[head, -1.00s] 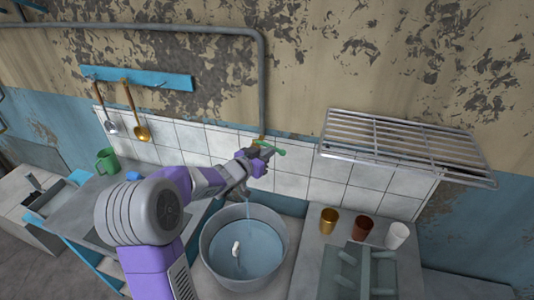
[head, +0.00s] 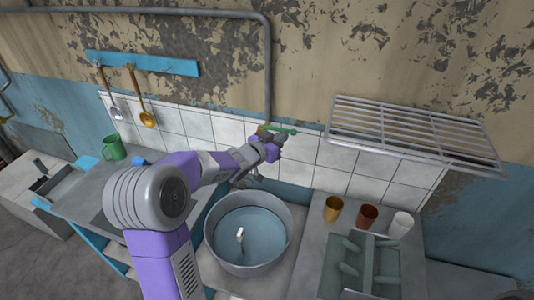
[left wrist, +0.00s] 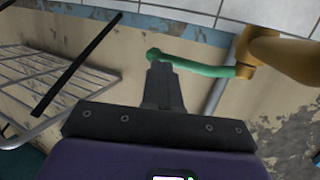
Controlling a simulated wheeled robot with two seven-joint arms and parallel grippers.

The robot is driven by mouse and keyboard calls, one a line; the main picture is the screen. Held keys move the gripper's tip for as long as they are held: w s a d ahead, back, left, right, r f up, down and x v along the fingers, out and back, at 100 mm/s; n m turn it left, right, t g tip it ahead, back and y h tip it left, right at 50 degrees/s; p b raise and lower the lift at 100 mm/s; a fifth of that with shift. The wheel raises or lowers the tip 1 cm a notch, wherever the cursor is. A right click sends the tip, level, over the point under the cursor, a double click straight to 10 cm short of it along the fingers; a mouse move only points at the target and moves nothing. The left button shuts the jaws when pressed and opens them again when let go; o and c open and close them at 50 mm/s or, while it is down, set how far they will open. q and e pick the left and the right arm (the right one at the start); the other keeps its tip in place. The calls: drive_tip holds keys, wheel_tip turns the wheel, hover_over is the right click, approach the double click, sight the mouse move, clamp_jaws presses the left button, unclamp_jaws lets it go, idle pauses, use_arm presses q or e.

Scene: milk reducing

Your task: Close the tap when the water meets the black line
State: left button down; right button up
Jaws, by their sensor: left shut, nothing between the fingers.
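The tap's green handle (head: 285,130) is at the wall above the pot, and its brass body is partly hidden by my left arm. The left wrist view shows the green handle (left wrist: 205,69) joined to the brass part (left wrist: 270,55). My left gripper (head: 280,138) is shut and empty, its fingertips (left wrist: 157,65) beside the handle's free end; I cannot tell whether they touch it. The grey pot (head: 287,245) below holds bluish water (head: 262,228) with a small white object (head: 240,235) in it. I see no stream falling and cannot make out the black line.
A wire rack (head: 410,130) juts from the wall at right. Gold (head: 332,209), brown (head: 367,217) and white (head: 400,224) cups stand on the right counter behind a grey-green rack (head: 360,270). A green mug (head: 113,147) stands at left; ladles hang above.

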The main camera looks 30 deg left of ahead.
use_arm(q)
drive_tip(key=s+d+r, duration=0.2)
drive_tip(key=s, duration=0.9)
drive_tip(key=shift+s+d+r, duration=0.15)
drive_tip(key=shift+s+d, duration=0.05)
drive_tip(key=shift+s, duration=0.1)
use_arm(e)
drive_tip(key=shift+s+a+f, duration=0.1)
drive_tip(key=shift+s+f, duration=0.2)
drive_tip(key=shift+s, duration=0.05)
